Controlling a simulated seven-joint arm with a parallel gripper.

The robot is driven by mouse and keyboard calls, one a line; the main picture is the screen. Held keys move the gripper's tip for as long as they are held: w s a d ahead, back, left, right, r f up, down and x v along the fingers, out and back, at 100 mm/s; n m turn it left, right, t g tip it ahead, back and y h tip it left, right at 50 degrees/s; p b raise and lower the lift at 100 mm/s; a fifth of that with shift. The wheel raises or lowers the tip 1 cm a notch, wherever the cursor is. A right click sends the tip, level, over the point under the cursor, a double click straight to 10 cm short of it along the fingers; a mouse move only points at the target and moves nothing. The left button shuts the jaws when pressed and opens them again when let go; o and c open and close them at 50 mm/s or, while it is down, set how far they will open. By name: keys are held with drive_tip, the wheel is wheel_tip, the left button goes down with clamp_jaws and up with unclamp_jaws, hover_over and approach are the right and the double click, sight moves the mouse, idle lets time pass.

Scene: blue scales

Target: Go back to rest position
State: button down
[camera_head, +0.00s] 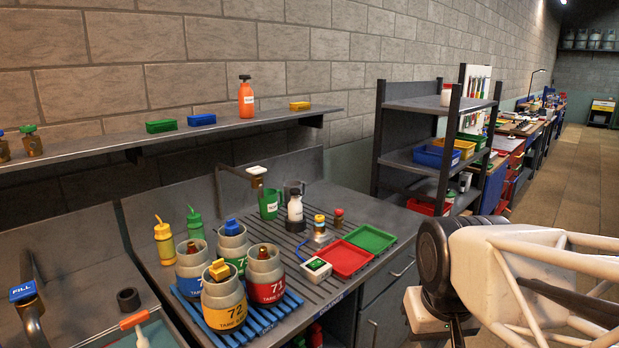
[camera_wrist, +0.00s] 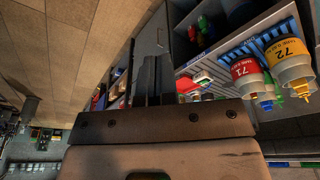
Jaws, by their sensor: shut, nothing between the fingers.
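My gripper (camera_wrist: 153,80) shows in the wrist view as two dark fingers side by side, closed together with nothing between them. It is in the air, apart from the bench. In the head view my white and black arm fills the lower right, in front of the bench; the fingertips cannot be made out there. A blue slatted scale (camera_head: 262,322) on the bench carries several grey canisters, including a yellow-banded one marked 72 (camera_head: 224,312) and a red-banded one marked 71 (camera_head: 266,285). Both canisters also appear in the wrist view, upside down at the right.
A red tray (camera_head: 345,258) and a green tray (camera_head: 371,238) lie on the bench near a small white display box (camera_head: 316,268). A wall shelf (camera_head: 100,148) runs above. A dark shelving rack (camera_head: 410,158) stands behind my arm. Open floor (camera_head: 585,180) lies at the far right.

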drive_tip(key=shift+m, duration=0.3)
drive_tip(key=s, duration=0.2)
drive_tip(key=s+f, duration=0.1)
drive_tip(key=s, duration=0.1)
drive_tip(key=shift+d+f, duration=0.2)
